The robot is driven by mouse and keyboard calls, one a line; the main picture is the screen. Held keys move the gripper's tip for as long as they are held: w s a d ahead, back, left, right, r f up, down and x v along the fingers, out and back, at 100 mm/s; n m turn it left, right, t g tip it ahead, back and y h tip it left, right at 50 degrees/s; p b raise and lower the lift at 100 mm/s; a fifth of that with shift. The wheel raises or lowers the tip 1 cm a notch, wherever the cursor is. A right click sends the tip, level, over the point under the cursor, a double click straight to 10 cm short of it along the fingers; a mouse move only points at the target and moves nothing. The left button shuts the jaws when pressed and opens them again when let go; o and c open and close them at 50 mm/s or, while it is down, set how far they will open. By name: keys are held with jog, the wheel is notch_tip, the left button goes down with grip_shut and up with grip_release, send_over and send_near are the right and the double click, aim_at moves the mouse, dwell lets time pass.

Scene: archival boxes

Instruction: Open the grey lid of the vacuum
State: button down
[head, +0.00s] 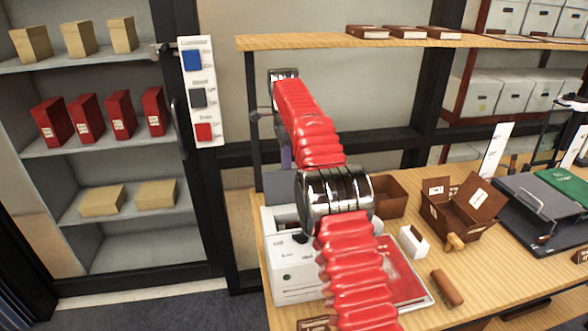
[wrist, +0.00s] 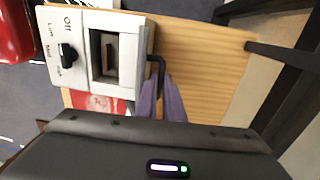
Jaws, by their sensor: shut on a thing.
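The vacuum is a white box (head: 297,283) on the wooden table, partly hidden by my red arm in the head view. In the wrist view the vacuum (wrist: 68,30) shows a black knob (wrist: 67,52) with Off, Low, Med and High marks. Next to the knob is a pale grey frame around a recess (wrist: 109,52); how far the grey lid is raised cannot be told. A black bent handle (wrist: 159,66) juts from its right side. My gripper (wrist: 163,88) has purple fingers shut on this handle. In the head view the fingers are mostly hidden behind my arm.
A red-topped tray (head: 403,285) lies beside the vacuum. A white card holder (head: 412,242), a brown roller (head: 447,288) and brown boxes (head: 388,196) stand to the right. A wooden shelf (head: 300,42) hangs above the table. A switch panel (head: 201,90) is at left.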

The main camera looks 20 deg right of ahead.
jog(key=shift+w+d+f, duration=0.15)
jog(key=shift+w+f, duration=0.25)
jog(key=shift+w, duration=0.1)
jog(key=c, duration=1.9)
grip_release()
jog(key=shift+w+f, duration=0.1)
jog(key=shift+f, duration=0.05)
